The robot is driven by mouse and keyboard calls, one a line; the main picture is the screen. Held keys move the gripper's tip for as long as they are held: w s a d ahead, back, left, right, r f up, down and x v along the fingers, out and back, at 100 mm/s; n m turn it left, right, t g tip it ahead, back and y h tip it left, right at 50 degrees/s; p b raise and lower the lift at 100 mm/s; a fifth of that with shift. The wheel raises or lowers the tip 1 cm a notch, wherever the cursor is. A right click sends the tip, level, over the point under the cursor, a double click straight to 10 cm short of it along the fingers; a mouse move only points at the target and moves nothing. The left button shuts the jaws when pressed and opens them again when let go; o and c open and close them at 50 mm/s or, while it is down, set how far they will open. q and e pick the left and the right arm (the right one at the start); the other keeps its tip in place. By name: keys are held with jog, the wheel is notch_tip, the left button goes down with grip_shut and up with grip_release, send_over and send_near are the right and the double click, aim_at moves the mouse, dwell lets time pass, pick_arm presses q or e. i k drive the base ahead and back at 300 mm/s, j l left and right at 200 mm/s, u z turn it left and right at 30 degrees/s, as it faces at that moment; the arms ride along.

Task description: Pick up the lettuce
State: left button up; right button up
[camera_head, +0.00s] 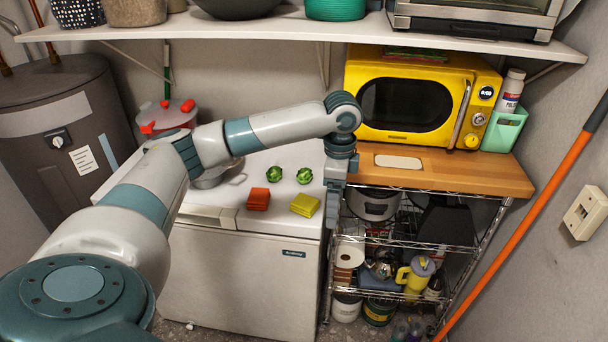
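Two small round green heads that look like lettuce sit side by side on the white chest freezer top (225,192): the left lettuce (273,173) and the right lettuce (304,175). My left arm reaches across from the left, above and behind them. My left gripper (333,212) hangs pointing down at the freezer's right edge, a little to the right of the right lettuce and apart from it. Its fingers are small and seen edge-on, so I cannot tell whether they are open. No held object shows. My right gripper is not in view.
A red block (258,199) and a yellow block (305,205) lie in front of the lettuce. A metal pan (212,177) is partly hidden behind my arm. A wooden counter (450,172) with a yellow microwave (410,105) stands right, above a wire rack (420,240). A shelf (270,27) hangs overhead.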

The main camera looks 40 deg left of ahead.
aim_at(304, 176)
jog(key=i+j, duration=0.2)
jog(key=j, duration=0.2)
jog(key=i+j, duration=0.15)
jog(key=j, duration=0.25)
jog(key=i+j, duration=0.2)
jog(key=j, duration=0.15)
